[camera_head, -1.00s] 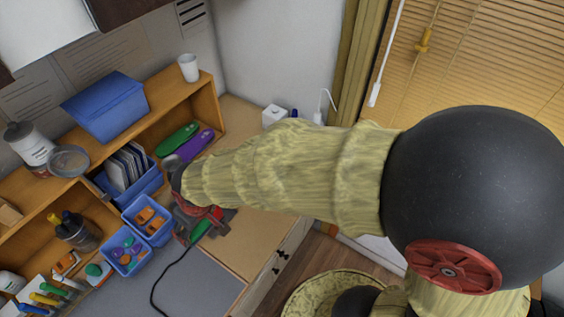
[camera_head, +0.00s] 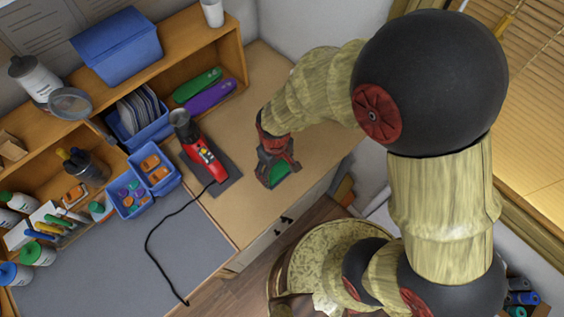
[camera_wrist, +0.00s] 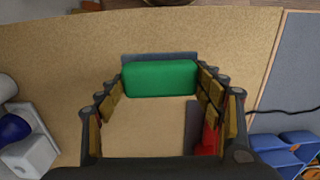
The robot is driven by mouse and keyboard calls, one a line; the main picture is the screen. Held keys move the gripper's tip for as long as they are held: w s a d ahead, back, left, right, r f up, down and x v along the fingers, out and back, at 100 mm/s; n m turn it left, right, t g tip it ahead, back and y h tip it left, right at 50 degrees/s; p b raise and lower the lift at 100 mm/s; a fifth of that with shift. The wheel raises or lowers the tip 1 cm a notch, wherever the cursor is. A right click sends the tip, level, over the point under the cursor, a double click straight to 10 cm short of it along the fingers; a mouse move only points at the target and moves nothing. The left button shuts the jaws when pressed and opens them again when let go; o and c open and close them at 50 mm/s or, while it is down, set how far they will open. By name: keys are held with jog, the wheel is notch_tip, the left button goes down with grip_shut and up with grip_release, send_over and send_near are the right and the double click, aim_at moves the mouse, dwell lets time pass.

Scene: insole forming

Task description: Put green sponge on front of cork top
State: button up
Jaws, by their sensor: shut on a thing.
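The green sponge (camera_head: 280,173) is between the fingers of my gripper (camera_head: 278,178), which is shut on it. In the wrist view the sponge (camera_wrist: 160,78) lies crosswise between the two fingertips (camera_wrist: 160,85). The cork top (camera_head: 325,148) is the tan work surface; it also fills much of the wrist view (camera_wrist: 60,60). My gripper is over the front part of the cork top, close to its front edge above the drawers. I cannot tell whether the sponge touches the surface.
A red heat tool (camera_head: 204,157) with a black cable lies on a dark mat, left of my gripper. Green (camera_head: 197,85) and purple (camera_head: 210,96) insoles lie at the shelf. Blue bins (camera_head: 155,168) stand further left. Cork right of my gripper is clear.

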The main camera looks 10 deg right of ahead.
aim_at(281, 162)
jog(key=w+f, duration=0.1)
jog(key=f, duration=0.1)
jog(key=w+d+f, duration=0.1)
jog(key=w+f, duration=0.1)
jog(key=w+d+f, duration=0.1)
jog(key=w+f, duration=0.1)
jog(key=shift+w+d+f, duration=0.1)
jog(key=shift+w+f, duration=0.05)
jog(key=shift+w, duration=0.1)
jog(key=shift+f, duration=1.55)
jog(key=shift+f+b, duration=0.15)
jog(key=shift+b, duration=0.2)
jog(key=o, duration=1)
jog(key=shift+o, duration=0.2)
notch_tip(281, 162, up, 12)
jog(key=shift+r+p, duration=0.25)
jog(key=shift+p, duration=0.2)
